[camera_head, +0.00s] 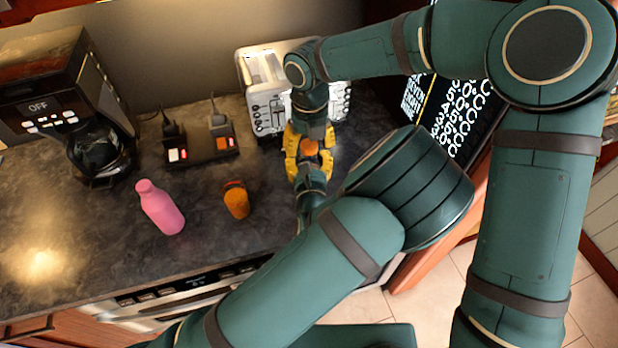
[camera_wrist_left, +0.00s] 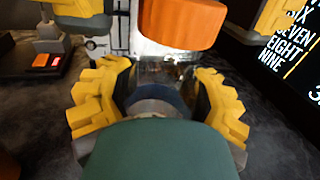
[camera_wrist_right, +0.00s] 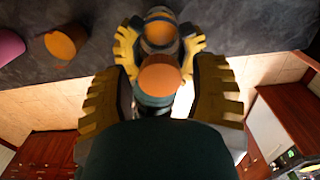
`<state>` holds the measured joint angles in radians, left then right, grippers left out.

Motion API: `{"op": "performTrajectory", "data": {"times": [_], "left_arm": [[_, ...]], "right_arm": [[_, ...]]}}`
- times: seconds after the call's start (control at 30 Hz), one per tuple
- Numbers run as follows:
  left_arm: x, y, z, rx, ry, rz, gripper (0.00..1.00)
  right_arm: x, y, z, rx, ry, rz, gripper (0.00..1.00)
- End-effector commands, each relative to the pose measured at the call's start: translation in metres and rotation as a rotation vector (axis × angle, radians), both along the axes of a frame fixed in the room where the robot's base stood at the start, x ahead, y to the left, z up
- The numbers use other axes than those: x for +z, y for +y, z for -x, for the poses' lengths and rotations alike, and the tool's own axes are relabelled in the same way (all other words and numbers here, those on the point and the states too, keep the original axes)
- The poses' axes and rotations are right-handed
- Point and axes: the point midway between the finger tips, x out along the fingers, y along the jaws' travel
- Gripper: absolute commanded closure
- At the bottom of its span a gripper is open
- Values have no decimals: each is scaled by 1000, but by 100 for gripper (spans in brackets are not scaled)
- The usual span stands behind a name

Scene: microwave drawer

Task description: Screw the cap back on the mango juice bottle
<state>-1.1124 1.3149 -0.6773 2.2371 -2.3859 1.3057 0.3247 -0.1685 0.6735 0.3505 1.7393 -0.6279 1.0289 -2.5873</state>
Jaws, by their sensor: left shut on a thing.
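My left gripper (camera_head: 308,167) is shut on what appears to be the mango juice bottle near the toaster. In the left wrist view a glassy grey shape (camera_wrist_left: 166,72) stands between its fingers; most of the bottle is hidden. The orange cap (camera_wrist_left: 180,22) shows above it; whether it is seated on the neck cannot be told. The cap also shows in the head view (camera_head: 310,147) and in the right wrist view (camera_wrist_right: 160,75). My right gripper (camera_head: 309,138) faces the left one. Its fingers stand open on both sides of the cap, with gaps visible.
A pink bottle (camera_head: 160,207) and an orange container (camera_head: 237,202) stand on the counter to the left. Behind are a silver toaster (camera_head: 268,102), a power strip (camera_head: 202,148) and a coffee maker (camera_head: 62,105). A dark lettered panel (camera_head: 452,115) is at right. The front-left counter is clear.

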Motion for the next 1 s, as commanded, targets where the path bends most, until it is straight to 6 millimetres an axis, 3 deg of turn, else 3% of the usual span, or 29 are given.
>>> {"op": "performTrajectory", "data": {"times": [0.4,0.73,0.83,1.0], "left_arm": [[0,0,0,0,0,0,100],[0,0,0,0,0,0,100],[0,0,0,0,0,0,100],[0,0,0,0,0,0,100]], "right_arm": [[40,0,0,-1,-1,0,41],[45,0,0,0,0,0,41],[45,0,0,0,0,0,4],[45,0,0,0,0,0,3]]}}
